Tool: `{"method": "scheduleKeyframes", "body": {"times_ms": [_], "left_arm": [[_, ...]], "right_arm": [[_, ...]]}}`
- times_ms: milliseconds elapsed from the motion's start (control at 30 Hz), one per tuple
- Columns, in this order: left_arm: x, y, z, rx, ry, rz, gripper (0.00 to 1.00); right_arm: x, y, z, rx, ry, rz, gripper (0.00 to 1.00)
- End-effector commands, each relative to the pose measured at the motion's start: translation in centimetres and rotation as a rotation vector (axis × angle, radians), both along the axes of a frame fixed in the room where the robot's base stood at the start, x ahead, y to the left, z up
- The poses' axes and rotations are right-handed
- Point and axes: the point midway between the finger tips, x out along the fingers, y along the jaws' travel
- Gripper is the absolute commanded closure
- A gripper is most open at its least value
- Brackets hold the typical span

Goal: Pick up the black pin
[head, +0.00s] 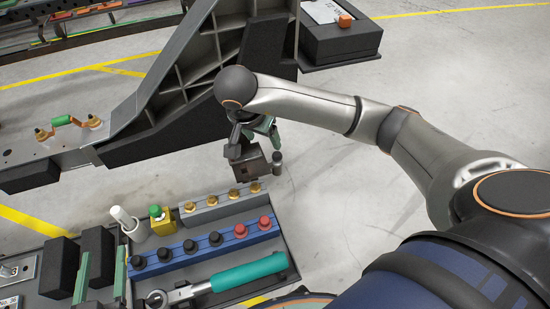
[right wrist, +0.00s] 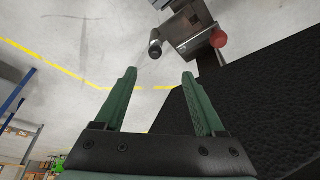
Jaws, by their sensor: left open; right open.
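Several black pins (head: 190,246) stand upright in a row in a blue rack (head: 203,258), beside two red pins (head: 240,230). A dark-ended cylinder (head: 277,158) sticks out beside a metal block (head: 254,167) below my right gripper; it also shows in the right wrist view (right wrist: 155,48). I cannot tell whether it is a pin. My right gripper (head: 264,124) is partly hidden by its own arm; the right wrist view shows its green fingers (right wrist: 160,78) apart and empty. My left gripper (head: 101,258) is open at the tray's left side, left of the blue rack.
The large chassis part (head: 175,100) stands behind. A red knob (right wrist: 218,38) is on the block.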

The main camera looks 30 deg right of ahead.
Motion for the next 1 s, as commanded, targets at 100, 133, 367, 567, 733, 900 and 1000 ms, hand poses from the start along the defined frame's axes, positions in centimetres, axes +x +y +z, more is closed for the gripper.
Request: {"method": "scheduleKeyframes", "body": {"times_ms": [100, 133, 367, 567, 733, 900, 1000], "left_arm": [[0.2, -0.1, 1.0, -0.001, -0.044, -0.005, 0.38], [0.3, -0.1, 1.4, -0.001, -0.063, -0.007, 0.38], [0.5, -0.3, 6.3, -0.002, -0.264, -0.030, 0.38], [0.1, -0.6, 9.8, -0.003, -0.408, -0.050, 0.38], [-0.2, -0.7, 11.0, -0.002, -0.457, -0.057, 0.38], [-0.8, -0.8, 12.8, -0.003, -0.538, -0.070, 0.38], [-1.5, -1.0, 14.6, -0.003, -0.625, -0.085, 0.38]], "right_arm": [[0.2, -0.7, -0.4, -0.022, -0.004, -0.002, 0.28], [0.2, -0.7, -0.7, -0.022, -0.003, -0.002, 0.28], [0.8, -1.8, -3.9, -0.017, -0.001, -0.004, 0.28], [1.3, -2.5, -6.0, -0.016, -0.002, -0.004, 0.28], [1.5, -2.8, -6.6, -0.016, -0.005, -0.003, 0.28], [1.5, -3.5, -7.7, -0.016, -0.001, -0.004, 0.28], [1.6, -4.1, -8.8, -0.014, -0.002, -0.004, 0.28]]}}
